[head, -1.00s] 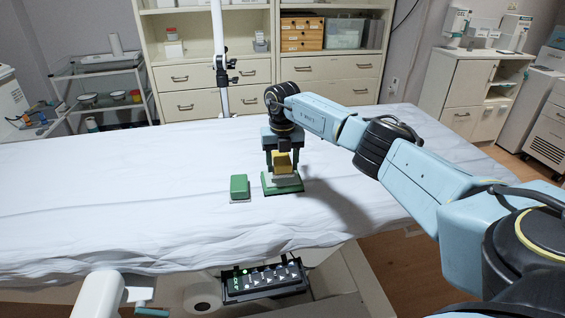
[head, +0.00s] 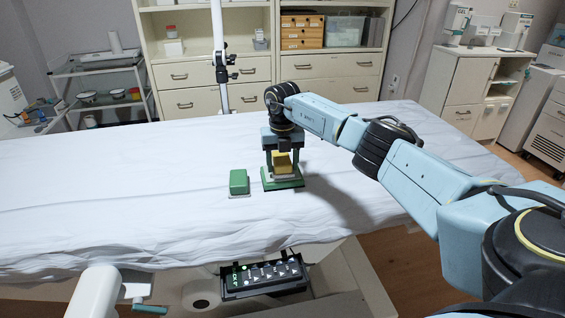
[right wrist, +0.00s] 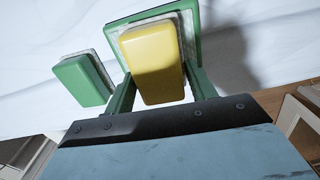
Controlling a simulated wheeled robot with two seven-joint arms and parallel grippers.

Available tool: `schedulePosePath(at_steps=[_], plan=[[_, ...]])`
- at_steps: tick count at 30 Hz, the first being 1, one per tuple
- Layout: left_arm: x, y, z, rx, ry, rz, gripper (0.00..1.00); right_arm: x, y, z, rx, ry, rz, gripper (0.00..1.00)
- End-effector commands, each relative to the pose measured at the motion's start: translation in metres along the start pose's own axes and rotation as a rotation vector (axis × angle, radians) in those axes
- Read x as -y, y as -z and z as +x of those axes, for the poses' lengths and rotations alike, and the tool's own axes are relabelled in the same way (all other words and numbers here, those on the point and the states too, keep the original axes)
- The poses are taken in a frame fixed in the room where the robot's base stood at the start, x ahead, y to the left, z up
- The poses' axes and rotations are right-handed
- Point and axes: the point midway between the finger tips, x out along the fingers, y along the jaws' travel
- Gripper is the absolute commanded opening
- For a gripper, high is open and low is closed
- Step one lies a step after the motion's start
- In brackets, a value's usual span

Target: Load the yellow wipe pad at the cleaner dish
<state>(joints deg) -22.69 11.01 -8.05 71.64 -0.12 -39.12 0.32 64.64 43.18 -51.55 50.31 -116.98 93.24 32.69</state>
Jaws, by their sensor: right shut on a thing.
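The yellow wipe pad (head: 283,162) is between the fingers of my right gripper (head: 283,165), which is shut on it. The cleaner dish (head: 284,186), a green-rimmed tray with a pale grey inside, lies on the couch directly under the pad. In the right wrist view the yellow pad (right wrist: 152,62) sits between the green fingers, with the dish (right wrist: 192,18) behind it. I cannot tell whether the pad's underside touches the dish. My left gripper is not in view.
A green pad on a pale base (head: 239,182) lies on the white couch (head: 120,190) just left of the dish. A control panel (head: 263,277) with lit buttons hangs at the couch's near edge. The sheet to the left is clear.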

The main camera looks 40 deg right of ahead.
Motion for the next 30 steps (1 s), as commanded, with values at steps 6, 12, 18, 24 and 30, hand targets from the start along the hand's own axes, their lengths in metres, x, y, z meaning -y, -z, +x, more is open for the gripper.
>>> schedulePosePath(at_steps=[6,12,18,24,30], plan=[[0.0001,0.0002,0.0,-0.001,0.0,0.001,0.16,-0.0001,-0.0001,-0.0001,0.0,0.0,0.0,0.37],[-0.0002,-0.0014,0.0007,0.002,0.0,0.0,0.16,-0.0001,0.0,0.0004,0.0,0.0,0.0,0.37],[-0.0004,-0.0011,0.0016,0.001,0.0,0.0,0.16,-0.0001,0.0,0.0028,0.0,0.0,0.0,0.37],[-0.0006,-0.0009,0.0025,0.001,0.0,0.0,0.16,-0.0001,0.0001,0.0053,-0.001,0.0,0.0,0.37],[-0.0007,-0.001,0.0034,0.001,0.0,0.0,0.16,-0.0001,0.0001,0.0077,-0.001,0.0,0.0,0.37]])
